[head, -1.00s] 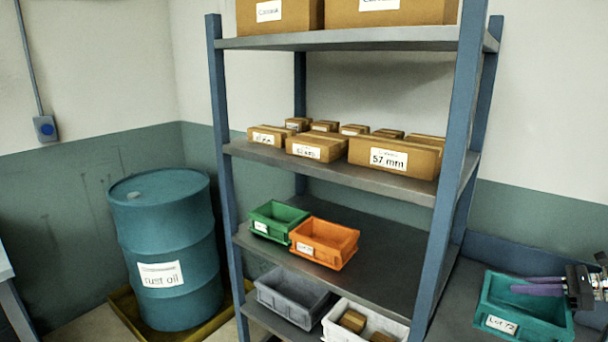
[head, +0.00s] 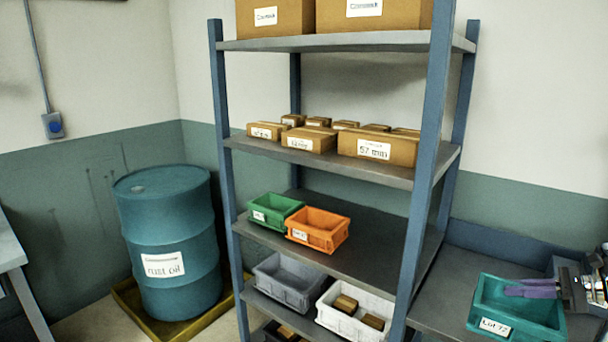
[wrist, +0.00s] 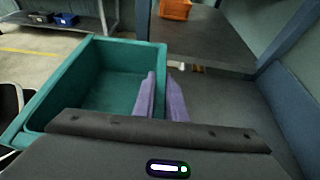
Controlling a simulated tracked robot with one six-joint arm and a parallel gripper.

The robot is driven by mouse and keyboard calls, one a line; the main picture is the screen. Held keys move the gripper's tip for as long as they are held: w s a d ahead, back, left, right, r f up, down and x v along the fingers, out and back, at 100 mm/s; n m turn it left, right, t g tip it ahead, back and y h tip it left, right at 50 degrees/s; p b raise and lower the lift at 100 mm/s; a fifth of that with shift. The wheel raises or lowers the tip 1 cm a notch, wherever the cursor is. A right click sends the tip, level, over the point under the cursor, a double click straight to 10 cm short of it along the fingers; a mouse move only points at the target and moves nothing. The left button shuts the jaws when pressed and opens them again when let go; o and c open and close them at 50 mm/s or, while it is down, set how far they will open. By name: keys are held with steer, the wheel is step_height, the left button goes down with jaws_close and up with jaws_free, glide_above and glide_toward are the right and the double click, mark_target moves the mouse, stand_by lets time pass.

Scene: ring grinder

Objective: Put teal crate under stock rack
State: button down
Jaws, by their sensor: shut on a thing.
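The teal crate (head: 520,305) labelled "Lot 72" is at the lower right in the head view, and it fills the left half of the wrist view (wrist: 130,65). My gripper (head: 530,290) has purple fingers shut on the crate's wall. In the wrist view one finger is inside the crate and the other outside (wrist: 165,95). The crate looks empty. The stock rack (head: 340,177) has blue posts and grey shelves and stands left of the crate. I cannot tell whether the crate touches the grey surface beneath it.
A green bin (head: 273,211) and an orange bin (head: 318,229) sit on a middle shelf. A grey bin (head: 285,285) and a white bin (head: 355,318) with brown blocks sit lower. Boxes fill the upper shelves. A teal drum (head: 165,240) stands left. A grey bench (head: 450,285) adjoins the rack.

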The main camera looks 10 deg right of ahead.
steer(key=a+f, duration=0.5)
steer(key=a, duration=1.1)
steer(key=a+f+n+g, duration=0.1)
steer(key=a+f, duration=0.5)
steer(key=a, duration=1)
steer(key=w+a+f+y, duration=0.1)
steer(key=a+f, duration=0.4)
steer(key=a, duration=1.1)
steer(key=shift+a+f, duration=0.2)
steer(key=shift+a, duration=0.1)
steer(key=shift+w+n, duration=0.15)
steer(key=shift+n, duration=0.15)
steer(key=m+t+h, duration=0.3)
steer(key=m+h, duration=0.1)
steer(key=m, duration=0.1)
steer(key=shift+t, duration=0.4)
steer(key=shift+r+h, duration=0.1)
steer(key=shift+h, duration=0.2)
